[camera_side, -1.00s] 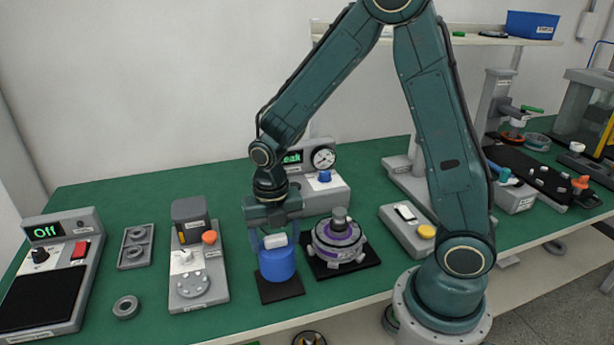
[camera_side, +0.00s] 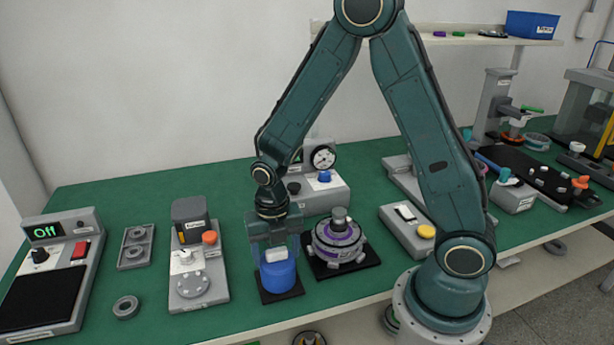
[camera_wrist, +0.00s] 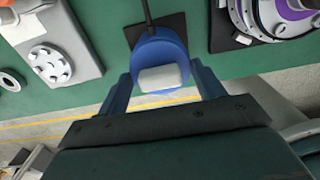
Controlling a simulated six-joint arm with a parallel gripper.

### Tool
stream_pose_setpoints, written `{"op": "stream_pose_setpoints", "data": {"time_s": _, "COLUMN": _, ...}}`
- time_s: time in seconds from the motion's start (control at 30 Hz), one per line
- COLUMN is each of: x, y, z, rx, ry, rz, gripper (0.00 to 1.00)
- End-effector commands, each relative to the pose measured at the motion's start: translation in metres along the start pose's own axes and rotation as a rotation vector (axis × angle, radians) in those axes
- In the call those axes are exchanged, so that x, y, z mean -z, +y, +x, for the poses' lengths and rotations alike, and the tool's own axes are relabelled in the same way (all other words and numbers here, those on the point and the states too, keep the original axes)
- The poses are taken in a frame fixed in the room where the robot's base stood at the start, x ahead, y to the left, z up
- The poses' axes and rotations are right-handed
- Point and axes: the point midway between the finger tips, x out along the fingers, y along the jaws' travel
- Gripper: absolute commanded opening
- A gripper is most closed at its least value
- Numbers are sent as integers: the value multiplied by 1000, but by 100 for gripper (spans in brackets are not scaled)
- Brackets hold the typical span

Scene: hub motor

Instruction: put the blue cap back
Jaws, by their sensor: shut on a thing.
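The blue cap (camera_side: 278,276) is a blue cylinder with a white block (camera_side: 276,254) on top. My gripper (camera_side: 275,252) points down and is shut on it, one finger on each side. The cap is upright over a small black pad (camera_side: 292,295); I cannot tell whether it touches the pad. In the wrist view the blue cap (camera_wrist: 158,50) lies between my fingers, with the black pad (camera_wrist: 175,24) beyond it. What is under the cap is hidden.
A hub motor with a purple ring (camera_side: 338,240) stands on another black pad just right of the cap. A grey fixture with an orange knob (camera_side: 209,238) is on the left. A gauge unit (camera_side: 323,158) stands behind. Green table is bare between fixture and pad.

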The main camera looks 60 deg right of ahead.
Motion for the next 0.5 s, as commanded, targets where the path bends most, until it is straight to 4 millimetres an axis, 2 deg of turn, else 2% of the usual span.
{"op": "stream_pose_setpoints", "data": {"time_s": 0.07, "x": 0, "y": 0, "z": 2, "rx": 0, "ry": 0, "rz": 0, "gripper": 27}}
{"op": "stream_pose_setpoints", "data": {"time_s": 0.1, "x": 0, "y": 0, "z": 2, "rx": 0, "ry": 0, "rz": 0, "gripper": 73}}
{"op": "stream_pose_setpoints", "data": {"time_s": 0.2, "x": 0, "y": 0, "z": 2, "rx": 0, "ry": 0, "rz": 0, "gripper": 90}}
{"op": "stream_pose_setpoints", "data": {"time_s": 0.5, "x": 0, "y": 0, "z": 1, "rx": 0, "ry": 0, "rz": 0, "gripper": 90}}
